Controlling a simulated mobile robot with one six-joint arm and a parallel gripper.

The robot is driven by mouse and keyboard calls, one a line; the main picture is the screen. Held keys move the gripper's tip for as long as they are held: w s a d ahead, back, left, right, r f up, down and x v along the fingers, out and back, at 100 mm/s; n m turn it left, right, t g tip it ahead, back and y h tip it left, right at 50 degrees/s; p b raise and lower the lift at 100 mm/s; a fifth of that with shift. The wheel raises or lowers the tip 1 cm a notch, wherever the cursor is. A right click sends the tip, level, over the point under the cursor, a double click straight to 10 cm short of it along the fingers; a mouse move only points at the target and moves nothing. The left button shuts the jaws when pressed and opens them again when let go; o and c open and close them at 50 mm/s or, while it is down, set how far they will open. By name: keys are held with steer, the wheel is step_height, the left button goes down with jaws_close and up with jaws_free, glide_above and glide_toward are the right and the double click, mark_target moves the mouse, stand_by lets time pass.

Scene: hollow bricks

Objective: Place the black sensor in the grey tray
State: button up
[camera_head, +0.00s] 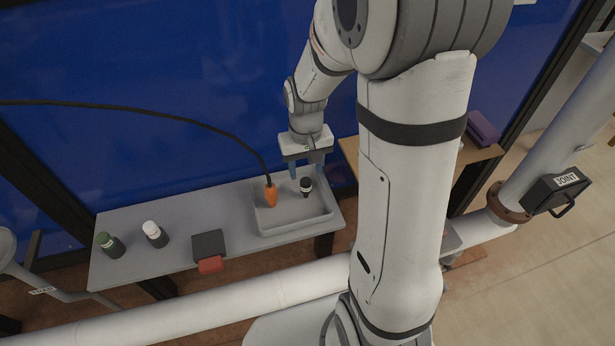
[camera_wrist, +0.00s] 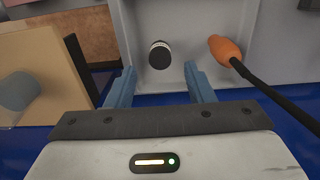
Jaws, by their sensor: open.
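The black sensor (camera_head: 306,186) is a small dark cylinder with a light band. It is at the grey tray (camera_head: 295,223), over the tray's floor near its back right side; I cannot tell whether it touches the floor. In the wrist view the sensor (camera_wrist: 160,55) shows end-on inside the tray (camera_wrist: 180,88), ahead of the fingertips and apart from them. My gripper (camera_head: 306,170) is open and empty, with its blue fingers just above and behind the sensor. The fingers also show in the wrist view (camera_wrist: 160,82), spread to either side.
An orange-tipped cable (camera_head: 270,194) hangs into the tray's left part. On the grey bench (camera_head: 185,215) stand a green-topped cylinder (camera_head: 110,244), a white-topped cylinder (camera_head: 155,234) and a dark box with a red part (camera_head: 209,250). A wooden table (camera_head: 352,150) is at the right.

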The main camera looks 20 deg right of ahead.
mark_target(306, 182)
step_height(306, 182, up, 6)
steer(key=s+r+t, duration=0.1)
steer(key=s+r, duration=0.2)
steer(key=s, duration=0.4)
steer(key=s+r+t, duration=0.1)
steer(key=s+r, duration=0.3)
steer(key=s, duration=0.3)
steer(key=shift+r+t, duration=0.25)
steer(key=shift+t, duration=0.15)
steer(key=shift+a, duration=0.1)
steer(key=shift+c, duration=0.3)
